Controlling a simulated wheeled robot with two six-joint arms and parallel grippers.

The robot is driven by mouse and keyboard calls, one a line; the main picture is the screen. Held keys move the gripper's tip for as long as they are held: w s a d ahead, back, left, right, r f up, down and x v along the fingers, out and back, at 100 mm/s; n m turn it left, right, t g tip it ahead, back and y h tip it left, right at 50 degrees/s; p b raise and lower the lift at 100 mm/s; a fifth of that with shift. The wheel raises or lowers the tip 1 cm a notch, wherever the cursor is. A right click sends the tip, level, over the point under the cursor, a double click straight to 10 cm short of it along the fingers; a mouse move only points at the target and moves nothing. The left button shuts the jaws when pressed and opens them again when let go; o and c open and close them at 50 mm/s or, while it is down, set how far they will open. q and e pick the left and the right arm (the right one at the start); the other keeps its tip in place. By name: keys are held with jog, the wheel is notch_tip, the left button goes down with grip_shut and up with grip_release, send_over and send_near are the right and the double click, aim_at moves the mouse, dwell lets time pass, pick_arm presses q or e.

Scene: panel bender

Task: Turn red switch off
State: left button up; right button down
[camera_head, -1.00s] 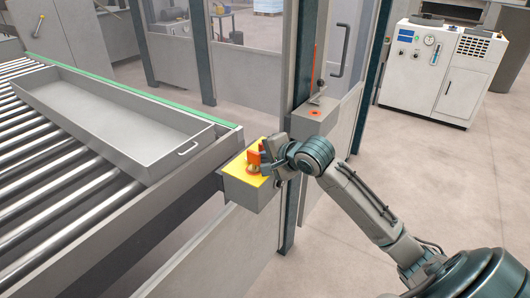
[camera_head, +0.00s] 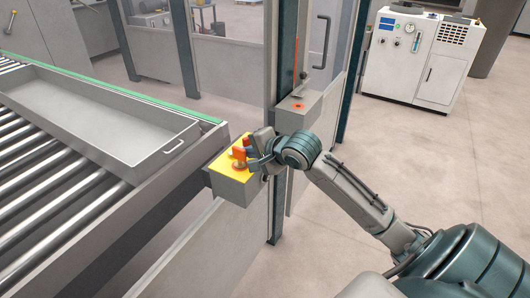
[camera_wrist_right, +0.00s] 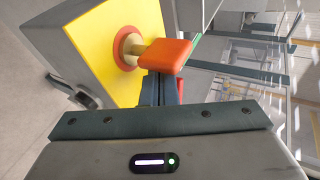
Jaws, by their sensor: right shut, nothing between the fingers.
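The red switch has an orange-red handle (camera_head: 239,153) on a brass stem with a red ring, on the yellow face (camera_head: 223,163) of a grey box. In the right wrist view the handle (camera_wrist_right: 166,55) stands out from the yellow plate (camera_wrist_right: 95,45), with the red ring (camera_wrist_right: 122,35) at its base. My right gripper (camera_head: 251,151) is at the handle's right side in the head view. Its dark fingers (camera_wrist_right: 160,90) are shut and empty, right beside the handle and partly behind it; I cannot tell whether they touch. My left gripper is not in view.
A roller conveyor (camera_head: 40,180) with a grey tray (camera_head: 100,115) lies left of the box. A second grey box (camera_head: 312,106) with a small lever and red-orange mark is on the post behind my gripper. A white cabinet (camera_head: 415,55) stands back right. Floor on the right is clear.

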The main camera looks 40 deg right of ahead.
jog(key=b+v, duration=0.1)
jog(key=v, duration=0.7)
jog(key=shift+s+d, duration=0.1)
jog(key=shift+s, duration=0.05)
